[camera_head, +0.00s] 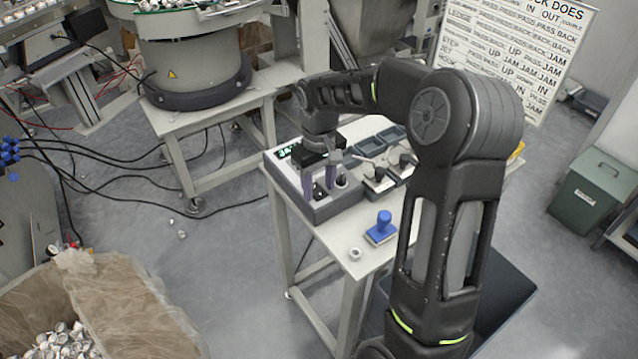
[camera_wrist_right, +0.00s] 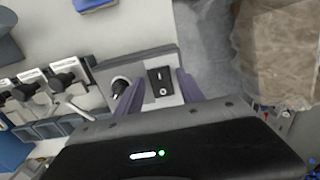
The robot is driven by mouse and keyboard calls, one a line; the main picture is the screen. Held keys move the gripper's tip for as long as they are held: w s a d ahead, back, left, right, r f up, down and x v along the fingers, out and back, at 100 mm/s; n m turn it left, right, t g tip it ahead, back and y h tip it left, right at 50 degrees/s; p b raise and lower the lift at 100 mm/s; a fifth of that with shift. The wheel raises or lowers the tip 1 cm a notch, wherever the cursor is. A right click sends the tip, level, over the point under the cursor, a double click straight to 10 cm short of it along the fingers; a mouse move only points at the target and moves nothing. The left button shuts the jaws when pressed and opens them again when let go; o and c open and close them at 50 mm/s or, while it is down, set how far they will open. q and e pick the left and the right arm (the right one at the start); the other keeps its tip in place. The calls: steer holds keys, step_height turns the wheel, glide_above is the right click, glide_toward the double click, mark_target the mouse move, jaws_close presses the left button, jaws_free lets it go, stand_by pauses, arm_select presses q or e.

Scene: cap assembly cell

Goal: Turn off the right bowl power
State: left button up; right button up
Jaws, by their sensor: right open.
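In the right wrist view the fingers (camera_wrist_right: 162,76) stand on either side of the rocker switch. I cannot tell whether they touch the panel or which side of the rocker is pressed. My left gripper is out of view.
Knob-and-lever units (camera_head: 376,178) and dark trays sit right of the box. A blue stamp (camera_head: 381,228) and a small cap (camera_head: 355,254) lie on the white table (camera_head: 345,240). A bowl feeder (camera_head: 195,60) stands behind left. A lined bin of caps (camera_head: 110,300) is at front left.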

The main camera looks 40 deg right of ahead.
steer(key=shift+c, duration=0.5)
jaws_close()
